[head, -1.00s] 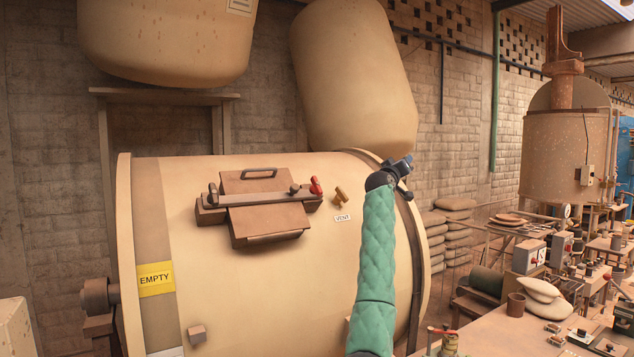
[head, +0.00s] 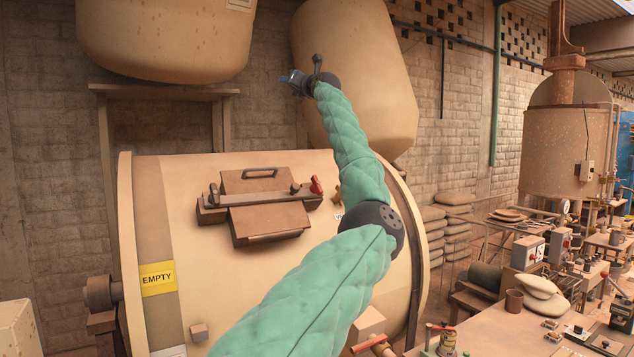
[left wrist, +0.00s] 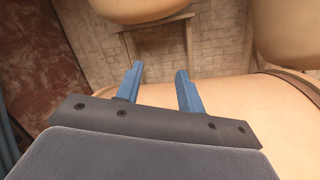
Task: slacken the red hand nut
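The red hand nut (head: 316,186) stands at the right end of the clamp bar (head: 255,198) across the brown hatch (head: 268,224) on the big tan drum. The green arm in the head view, which I take as my right, bends at a dark elbow. Its gripper (head: 289,82) is up and left of that elbow, in front of the right hanging vessel, well above the nut and apart from it. Its finger gap is unclear. My left gripper (left wrist: 158,90) shows only in the left wrist view. Its blue fingers are apart and empty, facing the drum (left wrist: 240,105).
A brass fitting (head: 338,195) by the nut is partly covered by the arm. Two tan vessels hang above, left (head: 165,45) and right (head: 375,110).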

